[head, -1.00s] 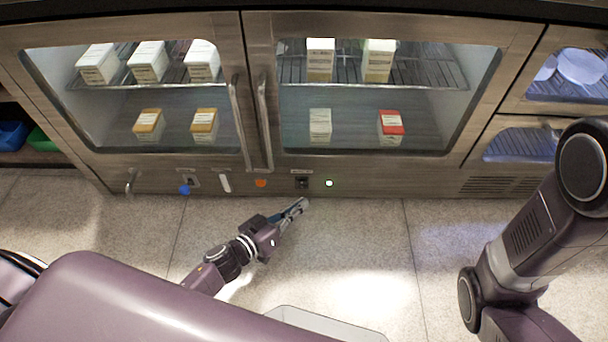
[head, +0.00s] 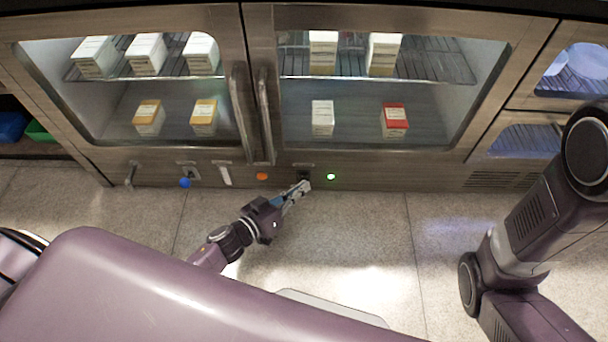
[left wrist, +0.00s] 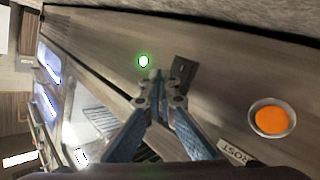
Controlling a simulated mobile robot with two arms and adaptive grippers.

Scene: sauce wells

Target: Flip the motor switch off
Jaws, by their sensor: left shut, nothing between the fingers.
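The motor switch is a small dark plate (head: 303,173) on the lower panel of the steel cabinet, between the orange button and a lit green lamp (head: 331,176). In the left wrist view the dark plate (left wrist: 184,71) shows just beyond the fingertips, beside the glowing green lamp (left wrist: 143,61). My left gripper (head: 305,186) is shut and empty, its tips at the lower edge of the switch. It also shows in the left wrist view (left wrist: 163,80). I cannot tell whether it touches the switch, and the lever position is not clear. My right gripper is out of view.
The orange button (head: 262,176), a white handle (head: 225,174), a blue knob (head: 185,183) and a metal tap (head: 130,175) line the panel to the left. Glass doors with vertical handles (head: 264,120) stand above. The tiled floor in front is mostly clear.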

